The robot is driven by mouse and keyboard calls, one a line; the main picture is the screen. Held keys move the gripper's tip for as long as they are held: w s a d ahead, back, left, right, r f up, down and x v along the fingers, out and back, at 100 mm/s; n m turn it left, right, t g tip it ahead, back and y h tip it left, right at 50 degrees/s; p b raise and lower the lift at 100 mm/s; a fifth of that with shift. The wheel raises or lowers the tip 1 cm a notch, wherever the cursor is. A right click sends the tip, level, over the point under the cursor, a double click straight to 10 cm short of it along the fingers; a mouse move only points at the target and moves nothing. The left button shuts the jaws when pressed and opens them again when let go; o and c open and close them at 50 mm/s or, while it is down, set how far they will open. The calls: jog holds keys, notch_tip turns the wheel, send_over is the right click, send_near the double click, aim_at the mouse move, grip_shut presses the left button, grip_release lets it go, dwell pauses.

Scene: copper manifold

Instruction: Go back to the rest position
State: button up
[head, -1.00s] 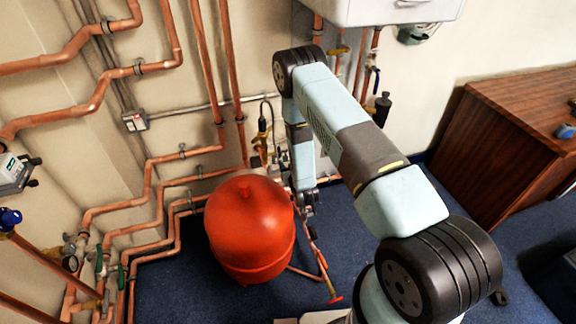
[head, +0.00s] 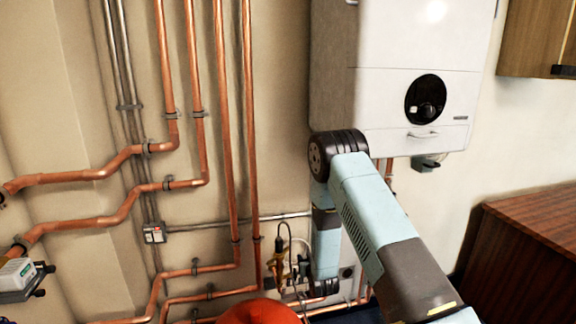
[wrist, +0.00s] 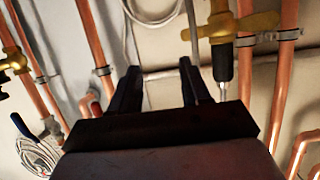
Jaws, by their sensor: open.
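My gripper (wrist: 158,85) shows in the wrist view with its two dark fingers apart and nothing between them. It faces the wall pipework. A brass fitting (wrist: 232,26) with a dark cylinder below it lies beyond the right finger, and copper pipes stand on both sides. I cannot tell how far the fingers are from them. In the head view my arm reaches forward and bends down in front of the wall, below the white boiler. The gripper cannot be made out clearly there.
The white boiler (head: 418,98) hangs on the wall behind my arm. Copper pipes (head: 228,120) run along the wall to the left. A red vessel (head: 262,313) shows at the bottom edge. A wooden cabinet (head: 520,255) stands at the right. A coiled cable (wrist: 38,152) hangs at left in the wrist view.

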jog(key=d+r+g+h, duration=0.1)
jog(key=d+r, duration=0.1)
jog(key=r, duration=0.7)
jog(key=d+r+g, duration=0.1)
jog(key=d+r, duration=0.1)
jog(key=r, duration=0.7)
jog(key=s+d+r+m+g, duration=0.1)
jog(key=s+d+r, duration=0.2)
jog(key=s+r, duration=0.35)
jog(key=s+d+r+g, duration=0.1)
jog(key=s+d+r, duration=0.15)
jog(key=r, duration=0.65)
jog(key=s+d+r+g+h, duration=0.1)
jog(key=s+d+r, duration=0.1)
jog(key=s+r, duration=0.45)
jog(key=s+d+r+g, duration=0.15)
jog(key=s+r, duration=0.25)
jog(key=s, duration=0.6)
jog(key=s+d+r+g, duration=0.1)
jog(key=s, duration=0.9)
jog(key=s+d+r+m+g, duration=0.1)
jog(key=s+d, duration=0.1)
jog(key=s, duration=0.7)
jog(key=shift+s+r+h, duration=0.25)
jog(key=shift+s+h, duration=0.1)
jog(key=shift+h, duration=0.05)
